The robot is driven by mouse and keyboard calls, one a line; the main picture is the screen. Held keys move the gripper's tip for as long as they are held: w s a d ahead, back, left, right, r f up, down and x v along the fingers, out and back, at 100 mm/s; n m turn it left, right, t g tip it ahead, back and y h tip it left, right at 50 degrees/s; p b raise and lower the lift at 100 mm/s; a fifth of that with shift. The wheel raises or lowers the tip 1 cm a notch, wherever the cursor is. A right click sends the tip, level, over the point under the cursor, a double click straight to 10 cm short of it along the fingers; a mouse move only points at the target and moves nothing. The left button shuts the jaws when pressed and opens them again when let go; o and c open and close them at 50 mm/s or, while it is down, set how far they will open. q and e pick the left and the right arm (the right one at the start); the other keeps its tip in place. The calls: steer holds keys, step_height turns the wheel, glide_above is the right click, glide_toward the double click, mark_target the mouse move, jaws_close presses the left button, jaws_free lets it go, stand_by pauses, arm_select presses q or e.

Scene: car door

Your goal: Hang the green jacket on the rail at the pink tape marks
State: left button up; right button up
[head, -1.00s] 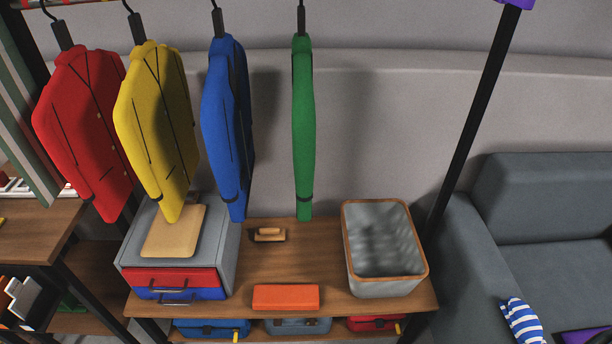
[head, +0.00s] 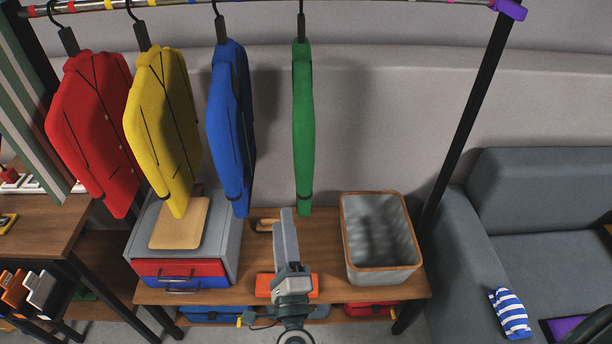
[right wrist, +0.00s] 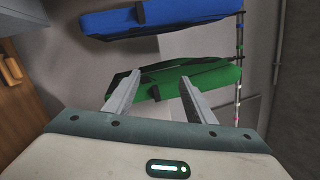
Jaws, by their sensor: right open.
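The green jacket (head: 303,120) hangs edge-on from a dark hook on the rail (head: 400,5), right of the other jackets. It also shows in the right wrist view (right wrist: 205,76), lying across the picture beyond my fingertips. My right gripper (head: 287,212) is open and empty, below and in front of the jacket's lower end. In the right wrist view, its fingers (right wrist: 160,78) are spread, with part of the jacket seen between them. My left gripper is not in view.
Red (head: 88,125), yellow (head: 162,125) and blue (head: 231,125) jackets hang to the left. Below are a drawer box (head: 190,270), an orange block (head: 264,284) and a grey basket (head: 383,278) on a wooden shelf. A black post (head: 465,130) and a sofa (head: 545,190) stand right.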

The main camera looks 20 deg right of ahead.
step_height(320, 180, up, 11)
steer(key=s+d+m+g+h+p, duration=0.1)
steer(key=s+d+m+h+p, duration=0.15)
steer(key=m, duration=0.65)
steer(key=m+g+y, duration=0.1)
steer(key=m+g, duration=0.1)
steer(key=m, duration=0.5)
glide_toward(303, 128)
step_height(303, 128, down, 3)
steer(key=s, duration=0.2)
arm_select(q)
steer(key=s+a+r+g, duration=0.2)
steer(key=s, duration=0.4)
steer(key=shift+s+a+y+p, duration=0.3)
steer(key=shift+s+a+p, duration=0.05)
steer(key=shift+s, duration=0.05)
arm_select(e)
steer(key=shift+s+a+r, duration=0.15)
steer(key=shift+a, duration=0.1)
steer(key=x, duration=1.6)
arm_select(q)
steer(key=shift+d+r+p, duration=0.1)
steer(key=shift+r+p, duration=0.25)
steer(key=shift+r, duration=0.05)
arm_select(e)
steer(key=shift+w+d+f, duration=0.2)
steer(key=shift+w+f, duration=0.05)
steer(key=shift+w, duration=0.45)
